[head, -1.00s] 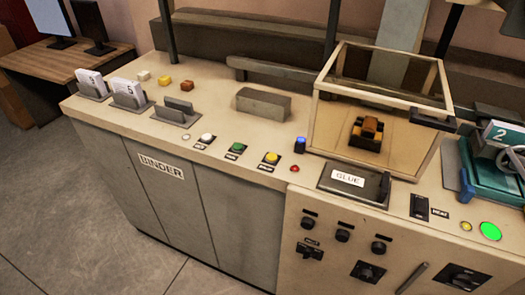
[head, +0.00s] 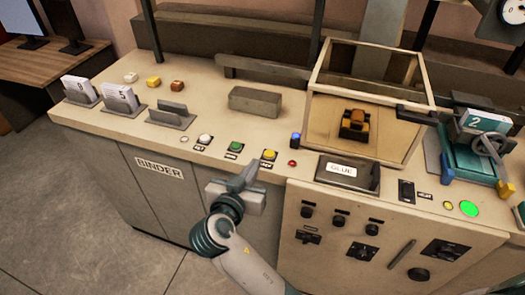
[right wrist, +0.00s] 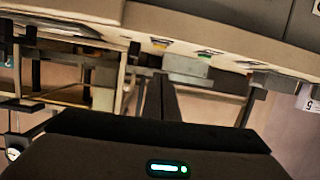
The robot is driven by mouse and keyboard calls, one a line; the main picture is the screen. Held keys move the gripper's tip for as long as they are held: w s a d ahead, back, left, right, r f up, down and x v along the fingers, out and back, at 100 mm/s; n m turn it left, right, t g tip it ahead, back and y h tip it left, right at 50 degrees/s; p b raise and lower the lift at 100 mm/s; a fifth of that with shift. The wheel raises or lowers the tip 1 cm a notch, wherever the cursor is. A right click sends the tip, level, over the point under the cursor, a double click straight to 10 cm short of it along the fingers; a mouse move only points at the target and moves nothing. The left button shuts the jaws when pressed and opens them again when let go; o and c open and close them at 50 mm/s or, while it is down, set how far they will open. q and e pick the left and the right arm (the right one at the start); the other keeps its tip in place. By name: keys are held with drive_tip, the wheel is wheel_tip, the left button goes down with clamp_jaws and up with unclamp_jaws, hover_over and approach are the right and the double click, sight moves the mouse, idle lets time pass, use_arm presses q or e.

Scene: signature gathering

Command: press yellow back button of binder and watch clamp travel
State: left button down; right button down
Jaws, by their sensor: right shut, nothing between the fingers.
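The binder (head: 160,168) is a beige counter with a labelled front. Its yellow button (head: 269,154) sits near the front edge, right of the green button (head: 235,146) and the white button (head: 204,139). The yellow button also shows at the top of the right wrist view (right wrist: 160,43). A grey block (head: 255,101), perhaps the clamp, lies on the top behind the buttons. My right gripper (head: 248,174) is shut and empty, just in front of the counter edge, left of and nearer than the yellow button, apparently apart from it. My left gripper is out of view.
A glass-sided case (head: 368,90) stands right of the buttons, with the glue tray (head: 347,172) in front. A small red light (head: 292,163) and a blue-topped post (head: 295,139) are close to the yellow button. Card holders (head: 124,100) stand on the left.

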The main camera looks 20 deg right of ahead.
drive_tip(key=shift+s+d+r+m, duration=0.1)
drive_tip(key=shift+s+r+m, duration=0.1)
drive_tip(key=shift+r, duration=0.35)
drive_tip(key=shift+s+d+r+m, duration=0.1)
drive_tip(key=shift+r+m, duration=0.1)
drive_tip(key=shift+r, duration=0.3)
drive_tip(key=b, duration=0.2)
hover_over(266, 163)
drive_tip(key=f, duration=0.2)
drive_tip(key=shift+w+d+f, duration=0.2)
drive_tip(key=shift+d+f, duration=0.05)
drive_tip(key=shift+f, duration=0.1)
wheel_tip(266, 163, down, 3)
drive_tip(key=shift+s+a+r+b, duration=0.1)
drive_tip(key=shift+r+b, duration=0.05)
drive_tip(key=shift+b, duration=0.85)
drive_tip(key=shift+f+b, duration=0.3)
drive_tip(key=shift+f, duration=0.3)
drive_tip(key=shift+s+a, duration=0.1)
